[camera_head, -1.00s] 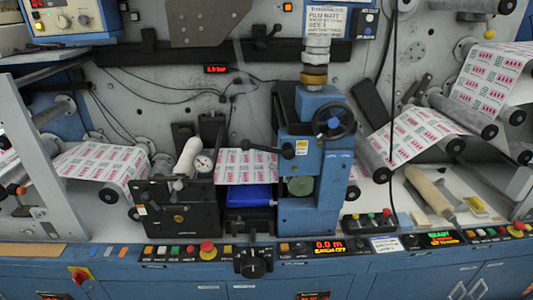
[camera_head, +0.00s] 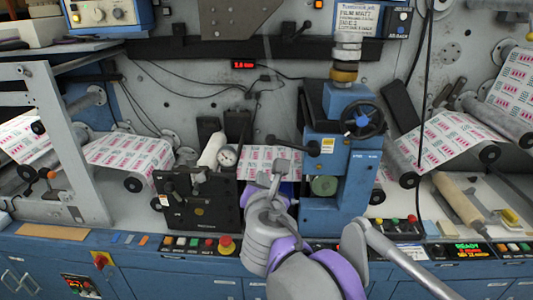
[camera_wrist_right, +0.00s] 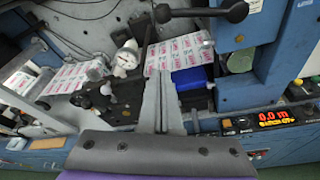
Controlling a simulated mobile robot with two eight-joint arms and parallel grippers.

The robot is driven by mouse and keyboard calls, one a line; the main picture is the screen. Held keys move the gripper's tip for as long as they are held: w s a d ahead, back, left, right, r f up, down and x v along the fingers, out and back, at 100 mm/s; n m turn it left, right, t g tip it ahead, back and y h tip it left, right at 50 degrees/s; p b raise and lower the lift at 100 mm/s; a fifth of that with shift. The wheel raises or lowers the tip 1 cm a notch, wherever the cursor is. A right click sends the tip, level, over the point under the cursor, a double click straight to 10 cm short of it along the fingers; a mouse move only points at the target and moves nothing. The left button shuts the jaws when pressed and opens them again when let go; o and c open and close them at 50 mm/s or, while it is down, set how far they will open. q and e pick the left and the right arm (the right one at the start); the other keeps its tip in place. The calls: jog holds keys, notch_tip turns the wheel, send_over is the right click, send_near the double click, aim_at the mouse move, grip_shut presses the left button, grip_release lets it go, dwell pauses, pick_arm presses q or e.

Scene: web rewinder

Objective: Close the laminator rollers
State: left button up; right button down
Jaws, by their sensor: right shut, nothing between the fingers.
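The laminator is a blue upright unit (camera_head: 345,180) with a black handwheel (camera_head: 362,121) on top. A black lever (camera_head: 290,147) sticks out to the left from its upper body, and this lever also crosses the top of the right wrist view (camera_wrist_right: 200,12). Below it, a blue roller (camera_wrist_right: 192,77) and a green round roller end (camera_head: 323,186) show; whether the rollers touch cannot be told. My right gripper (camera_head: 282,163) is shut and empty, in front of the printed web, below and left of the lever and seemingly apart from it. My left gripper is not in view.
A black unit (camera_head: 198,200) with a gauge (camera_head: 228,157) and a white handle stands left of the laminator. The printed web (camera_head: 125,150) runs through the machine. A control panel with a red stop button (camera_head: 226,242) lines the front edge. A black cable (camera_head: 421,120) hangs at right.

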aim_at(293, 144)
jog(key=shift+a+r, duration=0.1)
jog(key=w+r+p, duration=0.1)
jog(key=w, duration=0.8)
jog(key=shift+w, duration=0.2)
jog(key=shift+r, duration=0.15)
dwell(0.4)
